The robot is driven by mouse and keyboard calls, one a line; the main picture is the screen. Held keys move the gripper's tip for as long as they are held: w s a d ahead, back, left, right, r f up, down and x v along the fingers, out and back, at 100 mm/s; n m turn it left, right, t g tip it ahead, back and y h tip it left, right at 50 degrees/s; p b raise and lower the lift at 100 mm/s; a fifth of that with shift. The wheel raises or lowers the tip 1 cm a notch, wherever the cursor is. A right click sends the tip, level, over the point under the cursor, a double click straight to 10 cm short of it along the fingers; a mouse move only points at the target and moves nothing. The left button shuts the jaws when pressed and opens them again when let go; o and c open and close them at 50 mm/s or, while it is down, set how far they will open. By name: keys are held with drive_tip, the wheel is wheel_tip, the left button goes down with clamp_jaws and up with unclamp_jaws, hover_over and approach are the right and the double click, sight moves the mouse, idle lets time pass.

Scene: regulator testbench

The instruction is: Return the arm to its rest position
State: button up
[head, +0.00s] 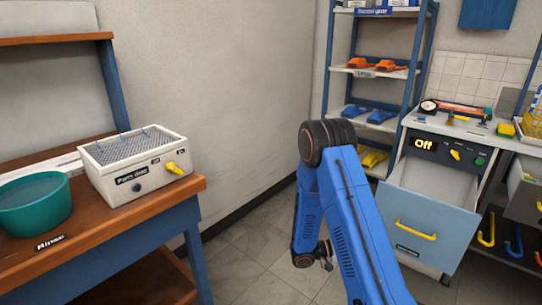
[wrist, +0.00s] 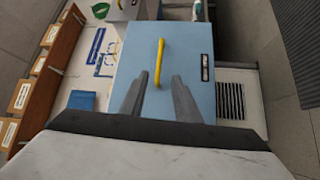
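My blue arm (head: 345,190) stands folded in the head view, its elbow raised and its forearm hanging down; the gripper is not clearly visible there. In the wrist view my gripper (wrist: 161,80) has two dark grey fingers spread apart, with nothing held between them. Beyond the fingers is a light blue panel (wrist: 190,62) with a yellow handle (wrist: 159,62), which lines up with the gap between the fingertips. I cannot tell how far the handle is from them.
An open drawer (head: 425,225) with a yellow handle juts from the bench right of my arm; the panel above it reads "Off". A wooden bench at left holds a teal basin (head: 34,204) and a white box (head: 137,168). A blue shelf rack (head: 374,72) stands behind. Grey floor lies between.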

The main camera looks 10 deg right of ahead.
drive_tip(key=s+a+r+m+g+y, duration=0.1)
drive_tip(key=s+a+r+g+y, duration=0.1)
drive_tip(key=s+r+y, duration=0.45)
drive_tip(key=s+a+r+m+g+y, duration=0.1)
drive_tip(key=s+a+r+g+y, duration=0.15)
drive_tip(key=s+r, duration=0.65)
drive_tip(key=s+a+r+n+t+y, duration=0.2)
drive_tip(key=s+a+r+t+y, duration=0.2)
drive_tip(key=s+a+t+y, duration=0.1)
drive_tip(key=s+a+r+n+t+y, duration=0.2)
drive_tip(key=s+a+r+t+y, duration=0.3)
drive_tip(key=s+a, duration=0.3)
drive_tip(key=shift+a+n+t, duration=0.3)
drive_tip(key=shift+a+t, duration=0.15)
drive_tip(key=shift+a, duration=0.5)
